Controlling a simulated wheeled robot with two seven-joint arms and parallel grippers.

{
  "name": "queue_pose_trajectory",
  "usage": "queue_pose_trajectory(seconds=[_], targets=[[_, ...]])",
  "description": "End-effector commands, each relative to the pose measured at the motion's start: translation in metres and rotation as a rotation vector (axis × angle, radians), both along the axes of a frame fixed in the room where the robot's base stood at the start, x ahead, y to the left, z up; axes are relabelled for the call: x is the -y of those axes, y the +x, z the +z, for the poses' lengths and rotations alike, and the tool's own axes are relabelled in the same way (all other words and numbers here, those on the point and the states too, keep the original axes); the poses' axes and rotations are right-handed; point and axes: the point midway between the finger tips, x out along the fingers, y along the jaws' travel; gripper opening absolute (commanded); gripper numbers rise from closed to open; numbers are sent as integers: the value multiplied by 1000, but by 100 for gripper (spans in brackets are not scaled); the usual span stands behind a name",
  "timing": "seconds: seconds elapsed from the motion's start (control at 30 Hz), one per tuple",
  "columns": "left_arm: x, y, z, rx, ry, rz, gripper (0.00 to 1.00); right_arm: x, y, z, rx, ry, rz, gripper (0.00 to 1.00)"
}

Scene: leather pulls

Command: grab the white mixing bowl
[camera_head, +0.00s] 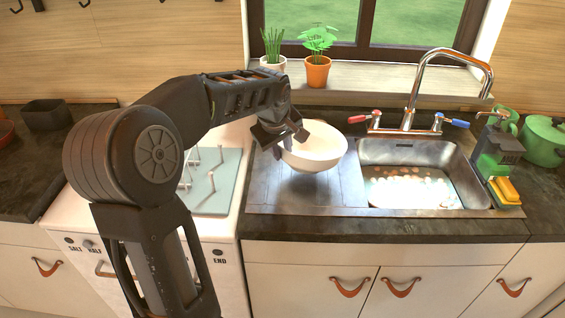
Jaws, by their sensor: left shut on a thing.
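The white mixing bowl (318,150) is upright over the metal drainboard left of the sink. A dark shadow shows on the drainboard below it, and it seems to be a little above the surface. My left gripper (283,143) is at the bowl's left rim and is shut on it. The gripper hides part of the bowl's left side. My right gripper is not in view.
The sink (467,190) with a tall faucet (412,95) is right of the bowl. Two potted plants, one in an orange pot (318,74), stand on the windowsill behind. A dark soap dispenser (494,150) and a green pot (543,140) stand at the right. The drainboard (300,196) is clear in front.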

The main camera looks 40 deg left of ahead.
Motion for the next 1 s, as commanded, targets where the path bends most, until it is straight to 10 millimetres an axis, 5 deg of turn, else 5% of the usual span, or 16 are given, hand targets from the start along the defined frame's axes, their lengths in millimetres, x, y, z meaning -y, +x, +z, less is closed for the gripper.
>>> queue_pose_trajectory(seconds=[0.3,1.0], targets=[[0,1,43,6,2,0,0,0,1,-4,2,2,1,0],[0,1,45,5,1,1,0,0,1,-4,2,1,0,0]])
